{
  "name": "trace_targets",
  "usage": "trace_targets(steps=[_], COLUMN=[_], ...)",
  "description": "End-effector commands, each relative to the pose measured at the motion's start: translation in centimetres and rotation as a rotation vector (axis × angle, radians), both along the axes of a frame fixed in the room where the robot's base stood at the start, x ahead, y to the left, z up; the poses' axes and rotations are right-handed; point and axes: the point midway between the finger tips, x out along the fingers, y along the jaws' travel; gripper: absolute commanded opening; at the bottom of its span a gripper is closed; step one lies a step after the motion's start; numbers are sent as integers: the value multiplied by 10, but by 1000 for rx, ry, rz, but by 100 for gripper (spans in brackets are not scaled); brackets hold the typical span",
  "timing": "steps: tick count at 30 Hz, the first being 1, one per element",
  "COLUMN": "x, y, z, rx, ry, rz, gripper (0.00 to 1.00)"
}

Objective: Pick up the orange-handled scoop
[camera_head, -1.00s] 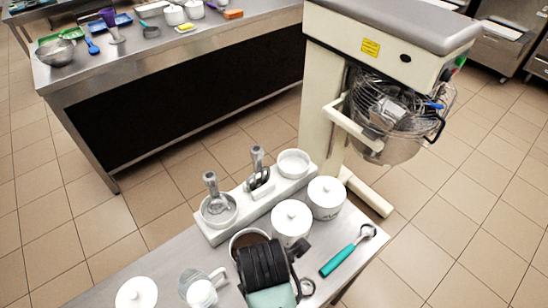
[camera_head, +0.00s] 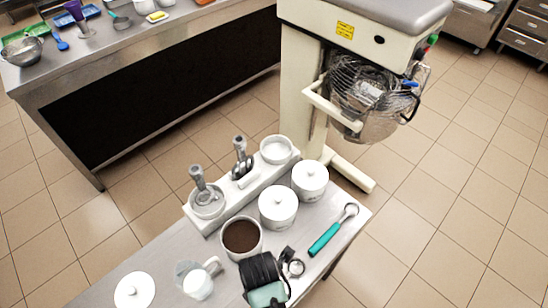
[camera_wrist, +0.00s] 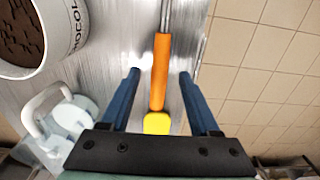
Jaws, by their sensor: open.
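The orange-handled scoop shows in the wrist view as an orange handle (camera_wrist: 160,70) with a yellow end piece and a metal shaft running out of the top edge. Its head is out of view there. My gripper (camera_wrist: 159,75) is open, with one blue finger on each side of the handle and a gap on both sides. I cannot tell how far above the handle the fingertips are. In the head view my dark gripper and wrist (camera_head: 264,278) are at the bottom middle over the steel table, and the orange handle is hidden.
A chocolate tub (camera_wrist: 66,62) stands to the left in the wrist view, with a white handled vessel (camera_wrist: 65,115) nearer. In the head view, lidded white pots (camera_head: 277,209), a teal-handled scoop (camera_head: 323,240) and a utensil holder (camera_head: 226,208) share the steel table. The mixer (camera_head: 365,90) stands behind.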

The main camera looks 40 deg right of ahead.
Motion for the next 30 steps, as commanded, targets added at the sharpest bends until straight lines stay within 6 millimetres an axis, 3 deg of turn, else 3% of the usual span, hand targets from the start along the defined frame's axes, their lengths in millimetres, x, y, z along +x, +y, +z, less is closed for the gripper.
trace_targets(steps=[6,14,25,30], x=[-1,-1,-1,0], y=[1,0,0,0], z=[-24,-27,-26,-26], rx=[0,-1,-1,-1], ry=[1,-1,-1,-2], rz=[0,0,0,0], gripper=[62,62,0,0])
